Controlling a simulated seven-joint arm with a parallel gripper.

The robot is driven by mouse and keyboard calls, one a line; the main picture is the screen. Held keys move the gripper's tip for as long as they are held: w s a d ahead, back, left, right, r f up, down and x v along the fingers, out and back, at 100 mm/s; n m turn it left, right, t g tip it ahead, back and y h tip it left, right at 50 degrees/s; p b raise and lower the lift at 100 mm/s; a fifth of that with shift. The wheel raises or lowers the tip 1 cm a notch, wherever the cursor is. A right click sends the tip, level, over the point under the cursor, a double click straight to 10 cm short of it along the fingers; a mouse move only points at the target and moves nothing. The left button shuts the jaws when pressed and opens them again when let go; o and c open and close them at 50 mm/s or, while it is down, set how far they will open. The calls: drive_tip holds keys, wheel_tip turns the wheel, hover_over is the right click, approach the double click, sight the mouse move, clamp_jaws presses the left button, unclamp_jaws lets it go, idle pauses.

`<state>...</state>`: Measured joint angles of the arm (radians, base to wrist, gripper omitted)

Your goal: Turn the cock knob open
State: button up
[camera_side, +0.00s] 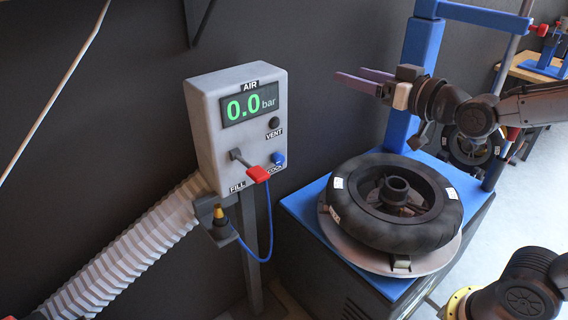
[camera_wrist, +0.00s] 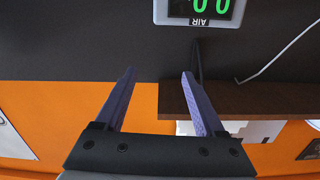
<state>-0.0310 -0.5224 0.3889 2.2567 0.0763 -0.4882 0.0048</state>
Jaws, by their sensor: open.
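The grey air box (camera_side: 208,130) stands at the left in the side view, its display (camera_side: 249,104) reading 0.0 bar. A small blue knob (camera_side: 278,158) sits at the lower right of its face, just above the COCK label (camera_side: 275,169). A grey lever with a red grip (camera_side: 258,174) slants down and right beside it, above the FILL label. My gripper (camera_side: 349,76) is open and empty, up and to the right of the box, apart from it. In the wrist view its fingers (camera_wrist: 158,75) are spread, with the display (camera_wrist: 210,8) upside down at the top edge. The knob is out of that view.
A black VENT button (camera_side: 274,123) is above the blue knob. A blue hose (camera_side: 270,225) hangs below the box by a yellow-tipped fitting (camera_side: 218,212). A tyre (camera_side: 432,211) lies on the blue machine at right. Open air lies between my gripper and the box.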

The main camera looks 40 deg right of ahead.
drive_tip(key=w+f+t, duration=0.2)
drive_tip(key=w+f, duration=0.2)
drive_tip(key=w, duration=0.2)
drive_tip(key=g, duration=0.1)
approach(281, 160)
drive_tip(key=shift+n, duration=0.4)
drive_tip(key=w, duration=0.8)
drive_tip(key=shift+w, duration=0.3)
clamp_jaws()
